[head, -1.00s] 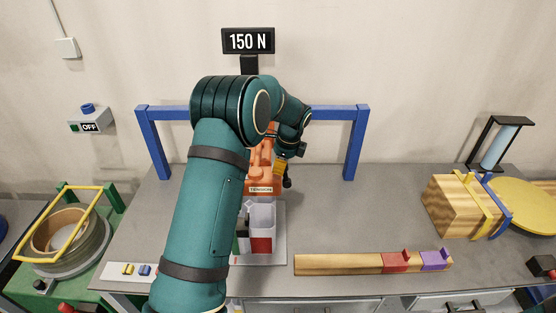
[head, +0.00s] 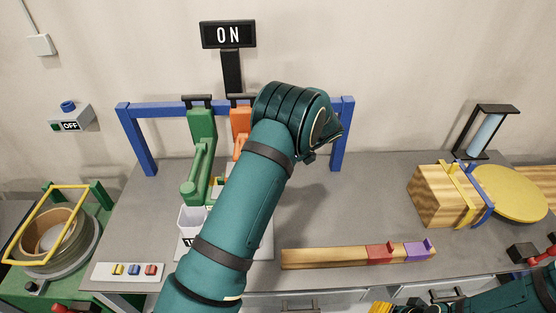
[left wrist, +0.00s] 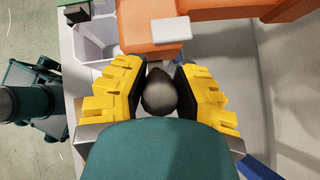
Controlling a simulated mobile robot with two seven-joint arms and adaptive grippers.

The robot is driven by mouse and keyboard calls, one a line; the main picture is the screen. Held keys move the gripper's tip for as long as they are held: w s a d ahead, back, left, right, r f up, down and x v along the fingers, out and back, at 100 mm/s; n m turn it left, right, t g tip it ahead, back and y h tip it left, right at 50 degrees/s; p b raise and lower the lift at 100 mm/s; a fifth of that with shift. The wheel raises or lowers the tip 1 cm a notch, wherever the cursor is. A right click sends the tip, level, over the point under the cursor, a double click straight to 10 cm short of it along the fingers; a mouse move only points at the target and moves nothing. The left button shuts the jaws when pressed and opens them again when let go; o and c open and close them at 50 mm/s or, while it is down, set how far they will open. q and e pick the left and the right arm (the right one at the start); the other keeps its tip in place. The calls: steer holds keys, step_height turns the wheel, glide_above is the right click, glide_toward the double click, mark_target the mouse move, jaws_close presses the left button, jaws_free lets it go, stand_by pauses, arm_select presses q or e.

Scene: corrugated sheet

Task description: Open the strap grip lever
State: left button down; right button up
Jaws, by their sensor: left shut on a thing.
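An orange strap grip (head: 240,120) hangs from the blue frame, mostly hidden behind my left arm in the head view. A green strap grip (head: 201,125) hangs to its left, with its green lever (head: 195,180) pointing down. In the left wrist view, my left gripper (left wrist: 160,88) has its yellow fingers on both sides of a dark grey ball knob (left wrist: 160,95) and is shut on it. The orange body (left wrist: 147,28) lies just beyond the knob. In the head view this gripper is hidden by its arm. My right gripper (head: 380,307) shows only at the bottom edge.
The blue frame (head: 347,135) stands at the back of the grey bench. A display (head: 228,35) above reads 0 N. A white bin (head: 190,220) is left of my arm. A wooden bar (head: 330,257) lies at the front.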

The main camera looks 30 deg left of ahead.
arm_select(q)
steer(key=shift+s+f, duration=0.1)
steer(key=shift+f, duration=0.1)
steer(key=c, duration=0.7)
jaws_free()
steer(key=shift+r, duration=0.1)
steer(key=v, duration=1.2)
steer(key=shift+a, duration=0.15)
